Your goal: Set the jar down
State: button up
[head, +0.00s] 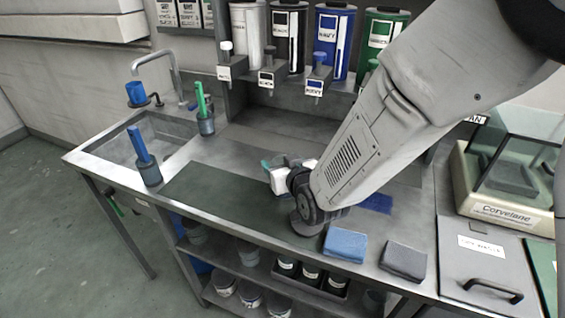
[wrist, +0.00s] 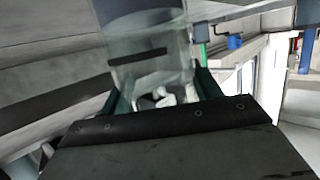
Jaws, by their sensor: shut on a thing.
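My gripper (head: 284,172) is over the middle of the steel counter (head: 262,133), beside the dark green mat (head: 215,197), with my arm coming in from the upper right. In the wrist view, my gripper (wrist: 158,92) is shut on a clear jar (wrist: 145,40), its dark green fingers on either side of it. The jar is see-through with a short dark band on its side. In the head view my gripper and wrist hide most or all of the jar. I cannot tell whether its base touches the counter.
A sink (head: 150,140) with blue and green handled tools around it is at the left. Labelled dispensers (head: 335,45) line the back. A blue sponge (head: 345,245) and a grey one (head: 403,261) lie at the front right. A glass-topped balance (head: 510,170) stands right. The mat looks clear.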

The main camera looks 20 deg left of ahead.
jog(key=o, duration=1.3)
jog(key=shift+f, duration=0.1)
jog(key=shift+r, duration=0.2)
jog(key=v, duration=1.2)
jog(key=shift+s, duration=0.15)
